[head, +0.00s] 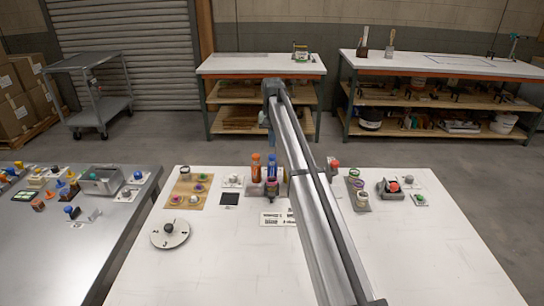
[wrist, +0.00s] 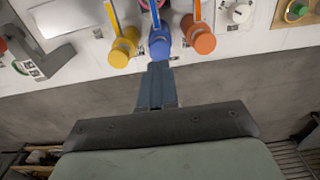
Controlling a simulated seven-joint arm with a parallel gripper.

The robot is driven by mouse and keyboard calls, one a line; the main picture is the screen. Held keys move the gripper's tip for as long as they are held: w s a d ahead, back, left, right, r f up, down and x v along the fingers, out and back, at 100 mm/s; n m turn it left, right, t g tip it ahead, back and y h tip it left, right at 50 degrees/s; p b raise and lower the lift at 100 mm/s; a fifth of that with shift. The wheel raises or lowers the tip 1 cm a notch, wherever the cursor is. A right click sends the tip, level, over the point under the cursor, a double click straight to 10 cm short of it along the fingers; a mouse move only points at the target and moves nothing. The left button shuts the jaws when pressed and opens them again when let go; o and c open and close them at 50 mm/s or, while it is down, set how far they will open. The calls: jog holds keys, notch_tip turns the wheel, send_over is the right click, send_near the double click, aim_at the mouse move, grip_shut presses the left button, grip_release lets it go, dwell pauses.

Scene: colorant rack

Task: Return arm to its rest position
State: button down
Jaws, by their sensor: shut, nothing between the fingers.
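My gripper (wrist: 157,88) is shut and empty in the wrist view, its fingers together. The fingertips appear just below a blue-capped bottle (wrist: 158,44) in that picture; I cannot tell whether they touch it. A yellow-capped bottle (wrist: 122,50) is to its left and an orange-capped bottle (wrist: 201,40) to its right. In the head view my arm (head: 305,180) reaches from the bottom right up over the white table (head: 240,265). An orange bottle (head: 256,168) stands left of the arm, beside another bottle (head: 271,167).
A jar holder (head: 357,192) and a grey tray with a red knob (head: 391,187) lie right. The front right tabletop is clear. Workbenches (head: 262,63) stand behind.

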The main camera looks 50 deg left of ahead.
jog(key=shift+r, duration=0.4)
